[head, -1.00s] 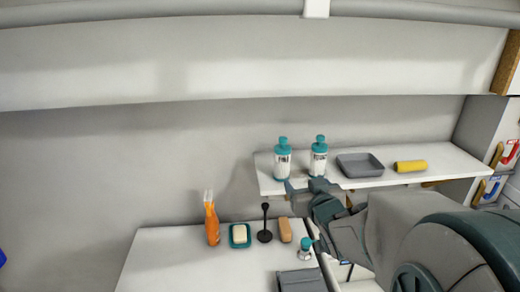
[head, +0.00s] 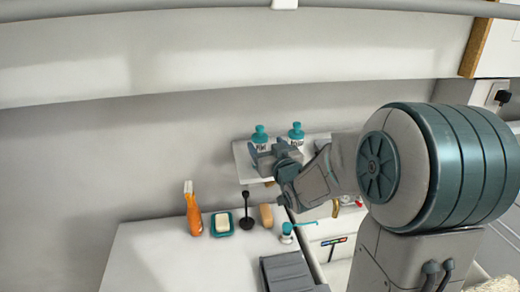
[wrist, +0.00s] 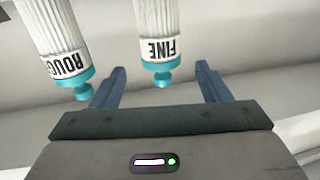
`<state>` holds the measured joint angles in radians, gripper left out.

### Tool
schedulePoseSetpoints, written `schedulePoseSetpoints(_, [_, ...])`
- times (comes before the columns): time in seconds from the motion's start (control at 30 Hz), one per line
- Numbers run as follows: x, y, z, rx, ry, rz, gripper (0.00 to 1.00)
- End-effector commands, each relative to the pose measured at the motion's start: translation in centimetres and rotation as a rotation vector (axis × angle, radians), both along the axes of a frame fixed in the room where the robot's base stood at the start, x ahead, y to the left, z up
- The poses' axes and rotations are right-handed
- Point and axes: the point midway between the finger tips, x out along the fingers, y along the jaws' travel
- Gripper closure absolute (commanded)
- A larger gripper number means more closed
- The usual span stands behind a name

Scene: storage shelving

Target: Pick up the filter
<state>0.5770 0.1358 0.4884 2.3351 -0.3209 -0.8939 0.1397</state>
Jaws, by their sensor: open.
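Two white ribbed filter-like bottles with teal caps stand on the small white wall shelf. The left one (head: 260,137), labelled FINE, also shows upside down in the wrist view (wrist: 157,38). The right one (head: 296,135) has a label partly read as ROUGH in the wrist view (wrist: 52,48). My gripper (head: 266,158) is open and empty just in front of the left bottle. In the wrist view its fingers (wrist: 160,67) point toward the FINE bottle, which appears between them but beyond the tips. My arm hides the right part of the shelf.
The white shelf (head: 243,163) has its front edge close under my gripper.

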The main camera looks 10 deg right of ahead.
Motion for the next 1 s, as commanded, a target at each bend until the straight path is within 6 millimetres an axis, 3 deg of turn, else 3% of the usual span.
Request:
schedulePoseSetpoints(0.27, [1.4, 0.3, -0.1, 0.003, 0.001, 0.001, 0.3])
schedulePoseSetpoints(0.63, [5.1, 1.0, -0.6, 0.002, 0.0, 0.001, 0.3])
schedulePoseSetpoints(0.97, [5.5, 1.0, -0.7, 0.0, -0.001, 0.0, 0.3])
schedulePoseSetpoints(1.0, [5.5, 1.0, -0.7, 0.0, -0.001, 0.0, 0.39])
